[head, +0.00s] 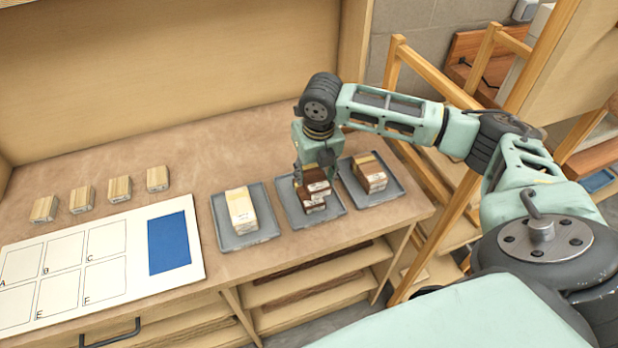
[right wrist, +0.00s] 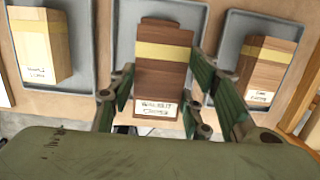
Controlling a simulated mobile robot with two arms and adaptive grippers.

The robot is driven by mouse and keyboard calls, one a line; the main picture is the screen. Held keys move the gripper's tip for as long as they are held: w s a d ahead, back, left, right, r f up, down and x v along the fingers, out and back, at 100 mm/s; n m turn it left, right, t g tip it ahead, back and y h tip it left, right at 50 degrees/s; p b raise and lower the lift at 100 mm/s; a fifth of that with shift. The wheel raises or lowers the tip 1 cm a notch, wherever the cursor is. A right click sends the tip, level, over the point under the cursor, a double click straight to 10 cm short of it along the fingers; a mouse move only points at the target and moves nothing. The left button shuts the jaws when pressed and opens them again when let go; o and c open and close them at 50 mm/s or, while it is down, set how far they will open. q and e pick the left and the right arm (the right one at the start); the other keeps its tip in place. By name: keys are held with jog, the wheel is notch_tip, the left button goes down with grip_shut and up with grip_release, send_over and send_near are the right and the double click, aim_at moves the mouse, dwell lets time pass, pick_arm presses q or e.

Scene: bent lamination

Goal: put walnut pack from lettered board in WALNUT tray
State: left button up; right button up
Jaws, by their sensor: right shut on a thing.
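My right gripper (head: 314,183) is over the middle grey tray (head: 331,211), shut on a dark brown walnut pack (right wrist: 162,72) with a yellow band and a label that seems to read WALNUT. The pack's lower end points toward the wrist camera, with a finger at each side. In the head view, dark brown wood (head: 313,203) shows in and just above this tray; I cannot tell whether the held pack touches what lies below. The lettered board (head: 128,236) lies at the left; its visible cells are empty. My left gripper is not in view.
A left tray (head: 226,238) holds a pale pack (head: 242,210). A right tray (head: 390,193) holds a brown pack (head: 369,173) with a yellow band. Several small wooden blocks (head: 82,198) stand behind the board. A wooden rack (head: 457,215) stands right of the bench.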

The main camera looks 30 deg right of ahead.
aim_at(310, 174)
jog(key=shift+w+a+f, duration=0.2)
jog(key=shift+w+f, duration=0.15)
jog(key=shift+w, duration=0.25)
notch_tip(310, 174, down, 3)
jog(key=shift+f+p, duration=0.1)
jog(key=shift+p, duration=0.6)
jog(key=shift+f, duration=0.45)
jog(key=o, duration=1.2)
jog(key=shift+f, duration=0.1)
jog(key=r, duration=0.4)
jog(key=s+r+b, duration=0.1)
jog(key=r, duration=0.7)
jog(key=shift+s+a+r+b, duration=0.1)
jog(key=shift+s+a+b, duration=0.1)
jog(key=shift+s+b, duration=0.2)
